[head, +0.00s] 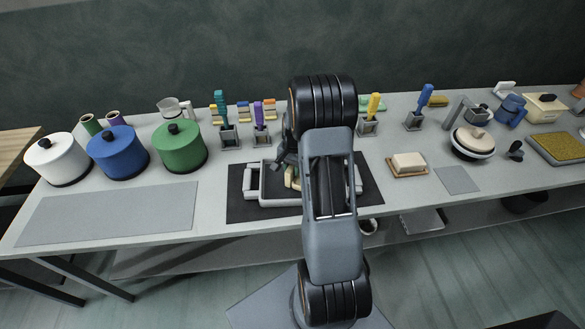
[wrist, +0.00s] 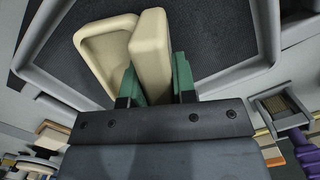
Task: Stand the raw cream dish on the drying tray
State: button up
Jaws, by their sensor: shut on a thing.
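The raw cream dish (wrist: 152,55) is between the green fingers of my gripper (wrist: 157,80), which is shut on it. A cream piece with a hollow face (wrist: 100,50) shows just left of the held part; I cannot tell whether it is the same dish. Both appear over the dark inside of the drying tray (wrist: 265,35). In the head view the tray (head: 272,202) has pale rims and end handles. A bit of cream (head: 292,178) shows there beside my arm, which hides much of the tray. I cannot tell whether the dish touches the tray floor.
The tray lies on a black mat (head: 237,207). Three lidded pots, white (head: 57,160), blue (head: 118,153) and green (head: 180,148), stand at left. Upright tools in holders (head: 368,125) line the back. A cream block on a board (head: 408,165) is at right. A grey mat (head: 110,213) is clear.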

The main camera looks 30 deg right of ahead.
jog(key=shift+f, duration=0.3)
dwell(0.5)
jog(key=o, duration=1)
jog(key=shift+r, duration=0.2)
jog(key=shift+w+d+r+p, duration=0.1)
jog(key=shift+d+r+p, duration=0.05)
jog(key=shift+r+p, duration=0.9)
jog(key=shift+w+d+r+p, duration=0.1)
jog(key=shift+r+p, duration=0.55)
jog(key=shift+r, duration=0.8)
jog(key=shift+w+d+r+p, duration=0.1)
jog(key=shift+d+r+p, duration=0.05)
jog(key=shift+r+p, duration=0.9)
jog(key=shift+r, duration=0.25)
jog(key=r, duration=0.4)
jog(key=d+r+b, duration=0.1)
jog(key=r, duration=0.4)
jog(key=r+b, duration=0.1)
jog(key=r, duration=0.3)
jog(key=shift+w+d+r, duration=0.2)
jog(key=shift+w+r, duration=0.1)
jog(key=shift+w, duration=0.1)
